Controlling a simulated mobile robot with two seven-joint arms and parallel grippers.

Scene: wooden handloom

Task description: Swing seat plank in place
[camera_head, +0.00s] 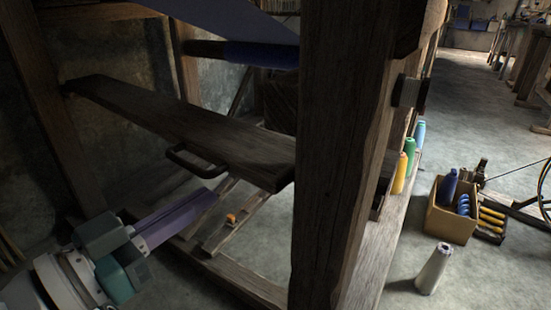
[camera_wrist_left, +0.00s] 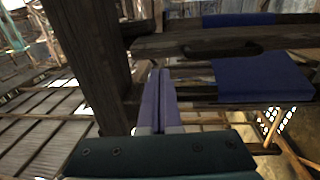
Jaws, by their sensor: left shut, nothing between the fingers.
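The seat plank (camera_head: 180,118) is a long dark wooden board spanning the loom frame at a slant. Its far left end meets the left post, and its near right end lies beside the big front post. I cannot tell whether that end rests on a support. A dark loop handle (camera_head: 192,165) sits on its near edge; a dark handle also shows in the left wrist view (camera_wrist_left: 222,47). My left gripper (camera_head: 222,190), with purple fingers, is shut and empty just below and in front of the plank, apart from the handle. Its fingers also show in the left wrist view (camera_wrist_left: 160,74). My right gripper is not visible.
The thick front post (camera_head: 342,150) stands just right of my left gripper. Treadle beams with an orange item (camera_head: 231,219) lie below. Thread cones (camera_head: 400,172), a cardboard box (camera_head: 446,220) and a grey cone (camera_head: 433,269) are to the right. Blue cloth (camera_head: 235,18) hangs above.

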